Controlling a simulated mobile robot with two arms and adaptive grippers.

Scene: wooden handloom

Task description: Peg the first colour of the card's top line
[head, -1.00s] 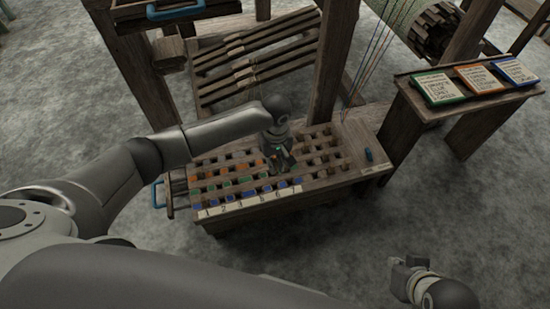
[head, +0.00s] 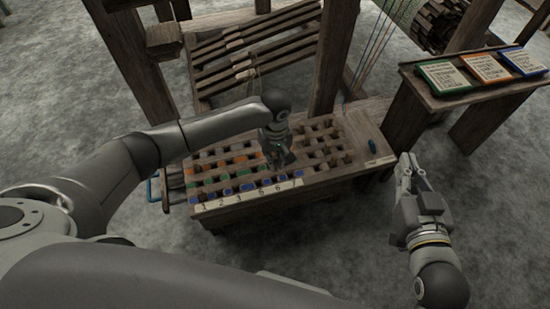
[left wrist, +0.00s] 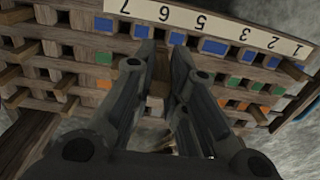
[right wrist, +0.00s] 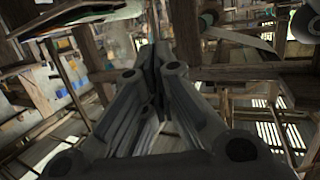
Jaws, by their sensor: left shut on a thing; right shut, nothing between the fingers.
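The wooden peg board (head: 345,128) has rows of dark holes, with orange, green and blue squares and a numbered white strip (head: 240,200) along its front. My left gripper (head: 279,166) is low over the front rows, near the higher numbers. In the left wrist view its fingers (left wrist: 162,58) are shut on what looks like a wooden peg (left wrist: 157,88), mostly hidden between them. Whether the peg sits in a hole cannot be told. Three cards, green-edged (head: 445,77), orange-edged (head: 485,68) and blue-edged (head: 524,61), lie on a stand; their writing is unreadable. My right gripper (head: 409,166) is shut and empty.
The cards' wooden stand (head: 420,100) is right of the board. Loom posts (head: 330,60) and slanted slats (head: 255,55) rise behind. Grey floor (head: 340,250) in front is clear.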

